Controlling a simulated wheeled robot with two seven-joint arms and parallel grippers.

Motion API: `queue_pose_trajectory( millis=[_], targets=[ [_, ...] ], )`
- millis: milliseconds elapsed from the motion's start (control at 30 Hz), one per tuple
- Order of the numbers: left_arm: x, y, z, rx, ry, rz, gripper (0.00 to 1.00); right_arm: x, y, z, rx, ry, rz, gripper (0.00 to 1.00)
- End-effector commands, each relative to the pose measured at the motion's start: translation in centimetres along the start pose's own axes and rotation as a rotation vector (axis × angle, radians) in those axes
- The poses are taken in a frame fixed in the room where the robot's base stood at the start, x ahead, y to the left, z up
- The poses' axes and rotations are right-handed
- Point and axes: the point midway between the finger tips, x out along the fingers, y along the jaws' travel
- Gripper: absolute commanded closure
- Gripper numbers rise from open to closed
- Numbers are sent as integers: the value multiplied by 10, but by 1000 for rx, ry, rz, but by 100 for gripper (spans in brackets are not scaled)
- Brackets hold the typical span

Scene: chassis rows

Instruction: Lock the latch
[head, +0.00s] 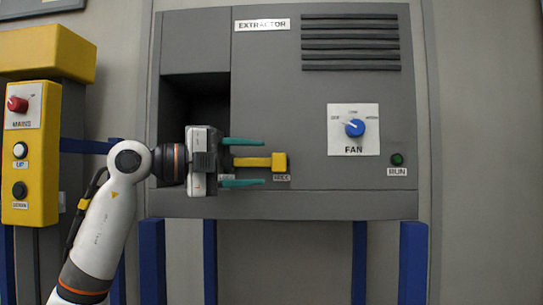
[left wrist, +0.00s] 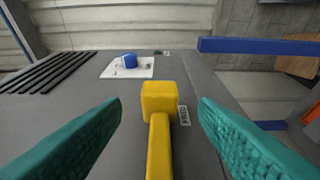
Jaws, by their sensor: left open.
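The yellow latch (head: 279,162) is a horizontal bar with a block-shaped end on the front of the grey extractor cabinet (head: 320,195). Its bar points left toward the dark opening (head: 194,100). My left gripper (head: 243,162) is open, with one teal finger above the latch bar and one below it. The fingers do not visibly touch it. In the left wrist view the yellow latch (left wrist: 159,105) lies between the two spread fingers (left wrist: 160,125), its block end just beyond the tips. A small label below the block is partly hidden. My right gripper is not in view.
A blue fan knob (head: 355,128) on a white plate and a green run lamp (head: 397,159) sit right of the latch. Vent slats (head: 350,42) are above. A yellow control box (head: 31,150) with a red knob stands left. Blue legs support the cabinet.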

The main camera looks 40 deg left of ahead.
Motion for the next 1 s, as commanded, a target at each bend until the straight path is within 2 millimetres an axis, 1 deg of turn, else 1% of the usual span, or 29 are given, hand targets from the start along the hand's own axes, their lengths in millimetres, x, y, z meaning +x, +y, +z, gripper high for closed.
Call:
queue_pose_trajectory(
  millis=[33,100,200,300,433,633,667,900,1000],
  targets=[
    [10,2,1,-1,-4,-2,45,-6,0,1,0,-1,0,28],
    [22,2,1,0,-4,-2,45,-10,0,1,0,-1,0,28],
    [34,2,0,0,-2,-1,45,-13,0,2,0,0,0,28],
    [41,1,1,0,-3,0,45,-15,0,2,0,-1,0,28],
    [45,0,0,1,-1,0,45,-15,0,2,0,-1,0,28],
    [45,0,0,1,-1,0,45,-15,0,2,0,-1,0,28],
    [45,0,0,1,-1,0,47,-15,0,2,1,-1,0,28],
    [45,0,0,1,-1,0,86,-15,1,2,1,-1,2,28],
    [45,0,0,1,-1,0,100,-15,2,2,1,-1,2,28]
  ],
)
